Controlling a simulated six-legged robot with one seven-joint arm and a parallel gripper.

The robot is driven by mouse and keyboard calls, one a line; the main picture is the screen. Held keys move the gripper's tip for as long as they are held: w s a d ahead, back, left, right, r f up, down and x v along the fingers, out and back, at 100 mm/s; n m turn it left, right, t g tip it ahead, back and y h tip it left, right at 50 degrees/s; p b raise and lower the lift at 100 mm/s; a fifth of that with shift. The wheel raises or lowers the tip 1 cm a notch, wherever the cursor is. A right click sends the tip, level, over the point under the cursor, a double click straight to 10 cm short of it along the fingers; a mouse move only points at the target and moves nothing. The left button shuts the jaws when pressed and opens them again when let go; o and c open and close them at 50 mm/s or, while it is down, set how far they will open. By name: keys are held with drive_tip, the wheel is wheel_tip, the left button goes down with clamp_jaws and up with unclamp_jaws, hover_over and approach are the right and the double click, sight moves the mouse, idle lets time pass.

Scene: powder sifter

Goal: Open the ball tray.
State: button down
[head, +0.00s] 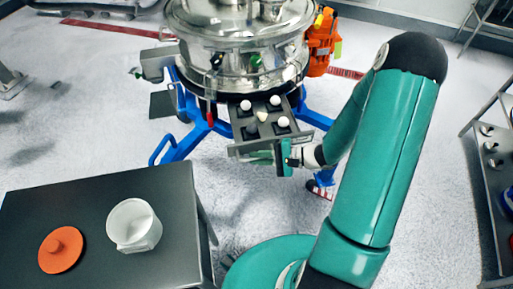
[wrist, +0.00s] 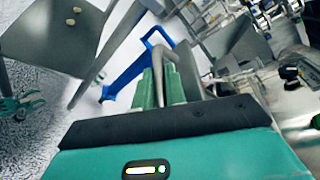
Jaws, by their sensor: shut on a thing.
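The ball tray (head: 257,148) is a dark grey tray with several white balls. It sticks out toward me below the steel sifter in the head view. My gripper (head: 279,158) is at the tray's front, just under its near edge. In the wrist view my gripper's green fingers (wrist: 166,80) are shut around a grey bar-like handle (wrist: 181,58). The handle's link to the tray is hard to see there. The tray's underside and part of the grip are hidden by my gripper.
The round steel sifter (head: 240,50) stands on a blue frame (head: 165,145). An orange device (head: 322,42) hangs at its right. A dark table (head: 170,210) at front left bears a white beaker (head: 134,226) and an orange lid (head: 61,250). A cart (head: 490,185) stands at right.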

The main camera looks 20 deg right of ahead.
drive_tip(key=shift+s, duration=0.2)
drive_tip(key=c, duration=1.5)
unclamp_jaws()
drive_tip(key=shift+o, duration=0.2)
drive_tip(key=v, duration=1.4)
